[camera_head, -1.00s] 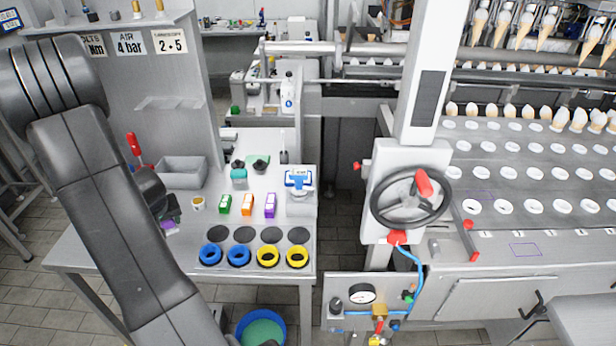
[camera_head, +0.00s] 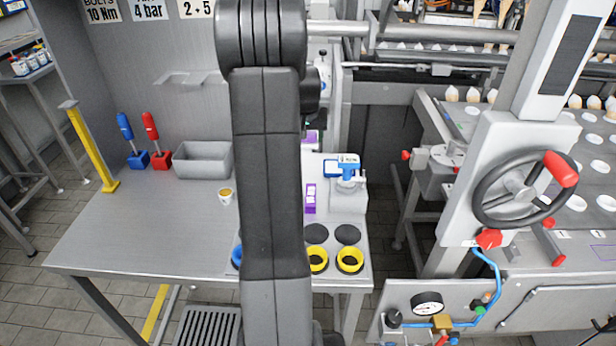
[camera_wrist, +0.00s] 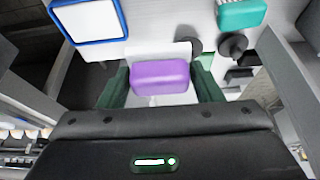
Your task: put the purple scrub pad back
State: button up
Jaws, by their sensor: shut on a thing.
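The purple scrub pad (camera_wrist: 160,77) is between the two green fingers of my gripper (camera_wrist: 160,84) in the wrist view. My gripper is shut on it, one finger at each side. A white surface lies beyond the pad; I cannot tell whether they touch. In the wrist view a teal pad (camera_wrist: 241,13) is at the upper right, and a dark round holder (camera_wrist: 232,46) with nothing seen on it is just below.
The blue-topped device (camera_head: 346,172) stands right of my arm, near a purple-and-white box (camera_head: 309,198) and yellow rings (camera_head: 350,260). A grey bin (camera_head: 203,160), red and blue-handled tools and a small cup (camera_head: 225,195) are left. The bench's left part (camera_head: 130,235) is clear.

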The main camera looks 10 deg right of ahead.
notch_tip(320, 180, down, 9)
jog(key=shift+f+p, duration=0.1)
jog(key=shift+p, duration=0.65)
jog(key=shift+f, duration=0.25)
jog(key=shift+f, duration=0.1)
jog(key=shift+f, duration=0.2)
jog(key=o, duration=0.7)
jog(key=shift+r, duration=0.15)
jog(key=shift+c, duration=0.2)
jog(key=shift+r, duration=0.4)
jog(key=b+v, duration=0.1)
jog(key=v, duration=1)
jog(key=shift+r, duration=0.2)
